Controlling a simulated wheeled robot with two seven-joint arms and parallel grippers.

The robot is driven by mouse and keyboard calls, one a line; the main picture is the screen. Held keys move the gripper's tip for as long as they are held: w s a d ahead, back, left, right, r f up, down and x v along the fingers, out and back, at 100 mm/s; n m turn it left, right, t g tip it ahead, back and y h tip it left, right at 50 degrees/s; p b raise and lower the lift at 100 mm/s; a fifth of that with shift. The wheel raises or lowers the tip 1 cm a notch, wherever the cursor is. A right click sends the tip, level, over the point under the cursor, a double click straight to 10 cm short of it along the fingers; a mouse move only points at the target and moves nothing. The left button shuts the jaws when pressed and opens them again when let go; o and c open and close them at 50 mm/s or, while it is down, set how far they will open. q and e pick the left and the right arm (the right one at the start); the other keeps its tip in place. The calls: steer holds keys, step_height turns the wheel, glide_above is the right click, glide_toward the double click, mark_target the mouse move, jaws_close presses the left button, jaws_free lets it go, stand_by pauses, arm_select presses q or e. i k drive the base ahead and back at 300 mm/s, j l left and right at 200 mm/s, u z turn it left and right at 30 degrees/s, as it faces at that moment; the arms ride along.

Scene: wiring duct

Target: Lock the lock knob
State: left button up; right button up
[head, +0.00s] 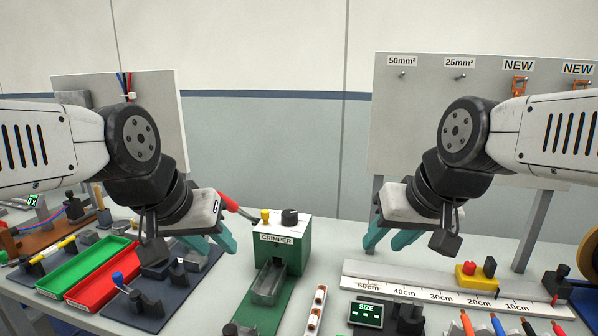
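No part is labelled as the lock knob, so I cannot tell for sure which one it is.
A red lever (238,208) rises beside the crimper, close to my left gripper. Green (88,262) and red (103,281) trays lie at left. A SIZE display (367,314) and several coloured pens sit at the front. A pegboard (472,130) stands behind at right.

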mark_target(469, 268)
steer(key=k+l+z, duration=0.25)
steer(key=z, duration=0.25)
steer(key=k+l+z, duration=0.2)
steer(key=l+z, duration=0.3)
steer(key=j, duration=0.1)
